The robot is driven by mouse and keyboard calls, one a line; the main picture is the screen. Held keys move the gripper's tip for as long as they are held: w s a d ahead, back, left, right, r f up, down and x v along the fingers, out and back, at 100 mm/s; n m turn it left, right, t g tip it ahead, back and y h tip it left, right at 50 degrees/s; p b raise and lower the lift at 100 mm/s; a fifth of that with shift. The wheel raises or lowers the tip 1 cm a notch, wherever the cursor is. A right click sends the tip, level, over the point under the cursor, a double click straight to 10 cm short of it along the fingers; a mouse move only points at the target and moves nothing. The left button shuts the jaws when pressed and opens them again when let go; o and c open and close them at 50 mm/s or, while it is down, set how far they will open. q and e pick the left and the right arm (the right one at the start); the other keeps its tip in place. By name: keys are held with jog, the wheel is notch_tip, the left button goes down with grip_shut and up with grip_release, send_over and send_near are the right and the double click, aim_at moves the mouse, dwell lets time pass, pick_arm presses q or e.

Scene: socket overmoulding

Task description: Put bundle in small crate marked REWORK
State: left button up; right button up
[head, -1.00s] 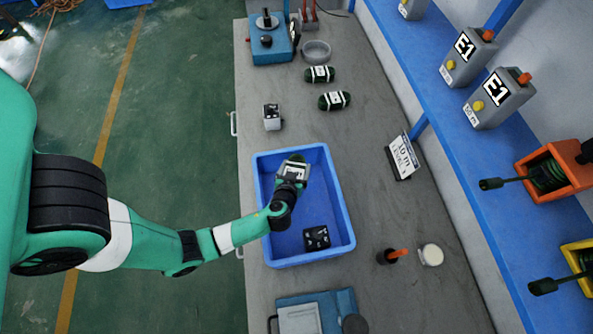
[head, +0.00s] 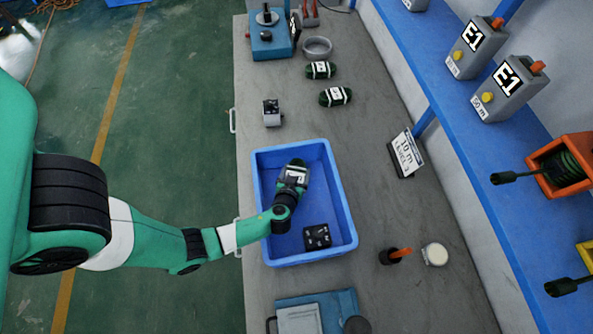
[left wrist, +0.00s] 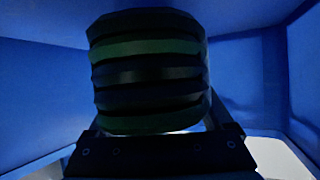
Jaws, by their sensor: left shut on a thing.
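My left gripper (head: 296,175) is inside the blue crate (head: 348,205), towards its back half. It is shut on a dark bundle of green and black coils (left wrist: 150,72), which fills the middle of the left wrist view. The crate's blue walls surround the bundle there. I cannot tell whether the bundle touches the crate floor. No REWORK marking is readable on the crate. My right gripper is not in view.
A black box with white marks (head: 317,237) lies in the crate's front half. Two banded green bundles (head: 336,96) and a small grey-and-black block (head: 272,113) lie behind the crate. A sign (head: 406,153) and a black post with an orange top (head: 393,256) stand to its right.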

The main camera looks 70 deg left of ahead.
aim_at(297, 169)
pick_arm(q)
jog(key=shift+f+b, duration=0.35)
jog(key=o, duration=1.2)
jog(key=shift+o, duration=0.2)
notch_tip(297, 169, up, 2)
jog(key=p, duration=0.2)
jog(key=shift+r+p, duration=0.15)
jog(key=shift+p, duration=0.2)
jog(key=shift+s+d+r, duration=0.15)
jog(key=shift+s+d, duration=0.25)
jog(key=shift+d, duration=0.4)
jog(key=shift+s+d+r+p, duration=0.4)
jog(key=shift+r+p, duration=0.25)
jog(key=shift+p, duration=0.3)
jog(key=p+v, duration=0.3)
jog(key=p, duration=0.4)
jog(key=shift+d+f+p, duration=0.1)
jog(key=shift+d+p, duration=0.1)
jog(key=shift+p, duration=0.15)
jog(key=shift+s+d+p, duration=0.2)
jog(key=shift+p, duration=0.4)
jog(key=shift+s+f, duration=0.1)
jog(key=shift+f, duration=0.05)
